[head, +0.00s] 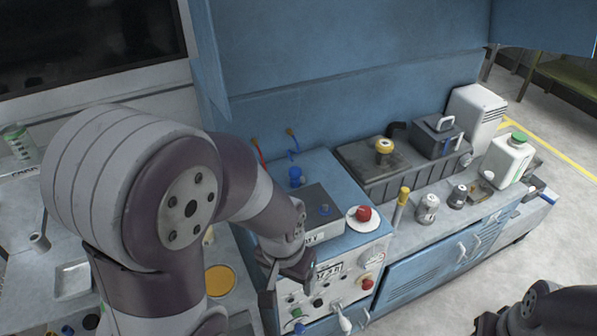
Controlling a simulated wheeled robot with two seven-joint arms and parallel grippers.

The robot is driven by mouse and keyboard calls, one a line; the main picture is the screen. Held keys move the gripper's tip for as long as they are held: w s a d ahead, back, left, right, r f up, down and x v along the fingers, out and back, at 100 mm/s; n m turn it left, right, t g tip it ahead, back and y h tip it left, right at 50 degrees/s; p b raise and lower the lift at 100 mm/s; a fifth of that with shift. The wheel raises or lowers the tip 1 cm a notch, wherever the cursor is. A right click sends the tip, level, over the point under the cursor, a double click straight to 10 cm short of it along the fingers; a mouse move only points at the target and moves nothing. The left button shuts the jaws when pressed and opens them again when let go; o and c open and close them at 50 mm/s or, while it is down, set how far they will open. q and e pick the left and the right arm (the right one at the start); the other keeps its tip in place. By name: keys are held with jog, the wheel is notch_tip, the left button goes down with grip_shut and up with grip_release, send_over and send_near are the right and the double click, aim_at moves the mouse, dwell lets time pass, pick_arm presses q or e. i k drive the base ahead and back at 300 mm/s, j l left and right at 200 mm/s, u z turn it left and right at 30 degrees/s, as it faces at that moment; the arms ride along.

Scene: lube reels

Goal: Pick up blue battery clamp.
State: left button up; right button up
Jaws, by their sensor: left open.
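My left gripper (287,292) is open and empty, pointing down in front of the blue cabinet's control panel (345,268). I cannot tell for sure which part is the blue battery clamp.
A red button (363,213) sits on a white disc beside the grey box. A yellow-capped stick (401,205), small metal canisters (428,208) and a green-capped white jug (507,160) stand to the right. A black box (434,139) is behind. The floor at right is clear.

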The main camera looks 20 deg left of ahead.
aim_at(295, 172)
jog(key=i+l+u, duration=0.1)
jog(key=u, duration=0.25)
jog(key=i+l+u, duration=0.1)
jog(key=u, duration=0.25)
jog(key=i+l+u, duration=0.1)
jog(key=u, duration=0.25)
jog(key=i+l+u, duration=0.1)
jog(key=l, duration=0.3)
jog(key=i+l+u, duration=0.1)
jog(key=l, duration=0.3)
jog(key=i+l+u, duration=0.1)
jog(key=i+l, duration=0.15)
jog(key=l, duration=0.2)
jog(key=i+l+u, duration=0.1)
jog(key=l, duration=0.35)
jog(key=i+l+u, duration=0.1)
jog(key=l, duration=0.35)
